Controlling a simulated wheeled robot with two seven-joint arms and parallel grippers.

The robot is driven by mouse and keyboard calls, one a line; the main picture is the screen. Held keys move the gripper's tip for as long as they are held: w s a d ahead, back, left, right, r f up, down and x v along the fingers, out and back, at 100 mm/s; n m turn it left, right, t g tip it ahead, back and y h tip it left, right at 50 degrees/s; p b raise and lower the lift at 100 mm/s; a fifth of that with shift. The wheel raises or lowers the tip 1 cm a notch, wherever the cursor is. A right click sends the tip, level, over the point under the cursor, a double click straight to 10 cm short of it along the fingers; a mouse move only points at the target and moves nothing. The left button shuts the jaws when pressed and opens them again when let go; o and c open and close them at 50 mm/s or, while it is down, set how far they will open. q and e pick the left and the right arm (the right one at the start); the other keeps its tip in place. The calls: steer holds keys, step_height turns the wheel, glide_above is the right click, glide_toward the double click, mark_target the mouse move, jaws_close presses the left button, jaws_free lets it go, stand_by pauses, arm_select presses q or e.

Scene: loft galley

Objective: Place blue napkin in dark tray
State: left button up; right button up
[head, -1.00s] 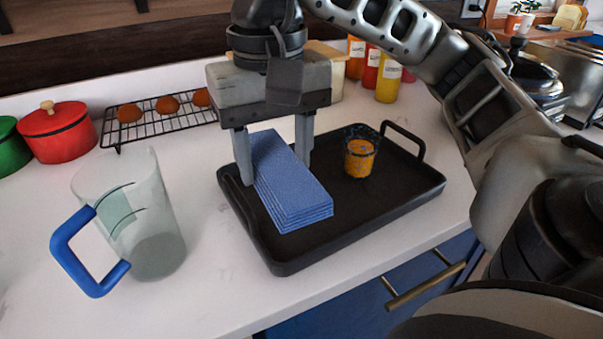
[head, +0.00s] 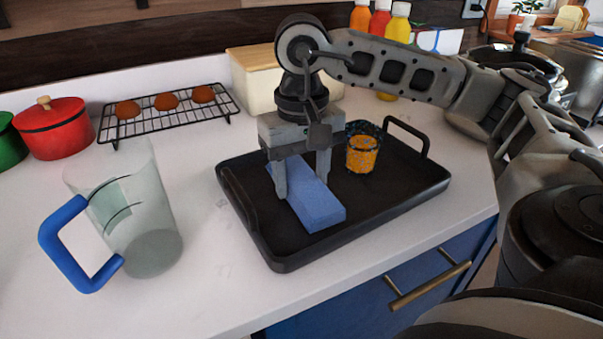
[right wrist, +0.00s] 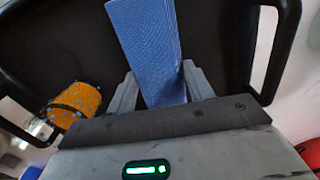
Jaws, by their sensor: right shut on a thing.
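The blue napkin (head: 314,203) is a folded stack lying lengthwise within the dark tray (head: 268,240), in its left half. It looks low, at or very near the tray floor; whether it touches cannot be told. My right gripper (head: 304,190) is above the tray with its fingers on both sides of the napkin, shut on it. In the right wrist view the napkin (right wrist: 150,45) runs up from between the fingertips (right wrist: 160,88). The gripper hides the napkin's far end in the head view. My left gripper is not in view.
An orange patterned cup (head: 361,153) stands in the tray, right of the napkin. A clear pitcher with a blue handle (head: 125,215) stands left of the tray. A wire rack (head: 165,117) with rolls, a red pot (head: 53,130) and bottles (head: 397,28) are behind.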

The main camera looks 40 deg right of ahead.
mark_target(302, 182)
steer(key=shift+f+b, duration=0.2)
steer(key=shift+b, duration=0.1)
steer(key=o, duration=1)
steer(key=shift+c, duration=0.2)
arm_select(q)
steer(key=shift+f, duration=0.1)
arm_select(e)
steer(key=shift+r, duration=0.1)
steer(key=shift+r+p, duration=0.35)
steer(key=shift+p, duration=0.15)
arm_select(q)
steer(key=p, duration=0.1)
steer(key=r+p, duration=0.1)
steer(key=p, duration=0.1)
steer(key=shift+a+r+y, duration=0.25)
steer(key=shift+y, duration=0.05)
arm_select(e)
step_height(302, 182, up, 12)
steer(key=shift+f, duration=0.15)
